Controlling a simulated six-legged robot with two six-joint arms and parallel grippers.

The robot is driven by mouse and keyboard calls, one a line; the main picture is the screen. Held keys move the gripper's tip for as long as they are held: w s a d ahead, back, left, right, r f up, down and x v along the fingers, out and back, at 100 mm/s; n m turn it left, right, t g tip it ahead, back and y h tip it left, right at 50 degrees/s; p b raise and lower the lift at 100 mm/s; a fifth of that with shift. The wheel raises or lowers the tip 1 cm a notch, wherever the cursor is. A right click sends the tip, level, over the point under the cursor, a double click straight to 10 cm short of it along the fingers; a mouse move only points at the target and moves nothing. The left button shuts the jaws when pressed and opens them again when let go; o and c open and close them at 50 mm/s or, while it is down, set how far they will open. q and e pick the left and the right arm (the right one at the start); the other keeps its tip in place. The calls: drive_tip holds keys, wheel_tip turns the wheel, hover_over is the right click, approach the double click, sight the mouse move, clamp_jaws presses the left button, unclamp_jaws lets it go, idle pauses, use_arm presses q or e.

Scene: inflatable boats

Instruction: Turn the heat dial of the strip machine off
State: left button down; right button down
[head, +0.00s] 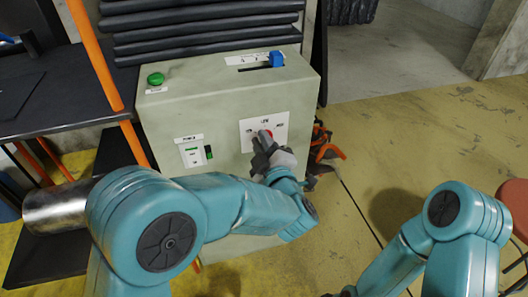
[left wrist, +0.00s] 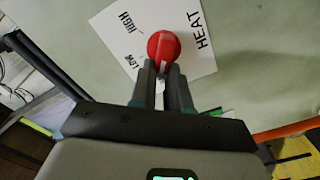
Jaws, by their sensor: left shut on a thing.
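The strip machine (head: 225,100) is a pale box in the middle of the head view. Its white heat plate (head: 281,121) is on the front face. The plate (left wrist: 202,64) reads HEAT, LOW and HIGH in the left wrist view. The heat dial (head: 269,133) is a red knob, largely covered by my fingers in the head view. In the left wrist view the round dial (left wrist: 164,44) has a pale mark on the side toward my fingers. My left gripper (head: 264,141) is shut on the dial; its fingers (left wrist: 163,73) hide the plate beneath. My right gripper is out of view.
A green button (head: 156,79) and a blue slider knob (head: 277,59) sit on the machine's top. A power switch (head: 209,152) is left on the front. An orange post (head: 96,55) and dark table (head: 60,100) stand left.

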use_arm(q)
drive_tip(key=shift+a+n+b, duration=0.1)
drive_tip(key=shift+n+b, duration=0.7)
drive_tip(key=shift+b, duration=0.05)
drive_tip(key=c, duration=1.1)
unclamp_jaws()
drive_tip(key=shift+f, duration=0.1)
drive_tip(key=shift+f, duration=0.2)
